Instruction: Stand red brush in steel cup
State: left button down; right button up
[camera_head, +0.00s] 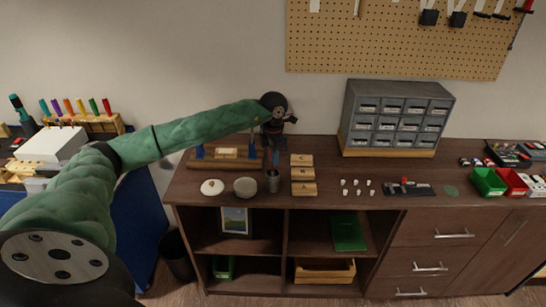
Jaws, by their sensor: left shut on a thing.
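My left gripper (275,140) comes in from the left on the green arm and points down over the back part of the wooden bench. The steel cup (272,183) stands upright on the bench, almost straight below the gripper. From this view I cannot tell whether the held thing's lower end is inside the cup or above it. My right gripper is not in view.
A grey bowl (246,188) and a white round dish (212,188) stand left of the cup. A wooden rack (228,155) lies behind. A grey drawer cabinet (396,118) stands further right.

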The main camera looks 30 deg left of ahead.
pick_arm(q)
jog(key=shift+f, duration=0.1)
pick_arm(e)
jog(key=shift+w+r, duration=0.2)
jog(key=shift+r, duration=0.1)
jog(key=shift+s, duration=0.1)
pick_arm(q)
jog(key=c, duration=1.3)
grip_release()
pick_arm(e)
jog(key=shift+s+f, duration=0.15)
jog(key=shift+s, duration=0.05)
pick_arm(q)
jog(key=shift+o, duration=0.2)
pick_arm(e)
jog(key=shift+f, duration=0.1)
pick_arm(q)
jog(key=shift+r+b, duration=0.35)
jog(key=shift+r, duration=0.05)
notch_tip(320, 180, up, 5)
jog(key=shift+r+b, duration=0.2)
jog(key=shift+b, duration=0.85)
jog(key=shift+r, duration=0.8)
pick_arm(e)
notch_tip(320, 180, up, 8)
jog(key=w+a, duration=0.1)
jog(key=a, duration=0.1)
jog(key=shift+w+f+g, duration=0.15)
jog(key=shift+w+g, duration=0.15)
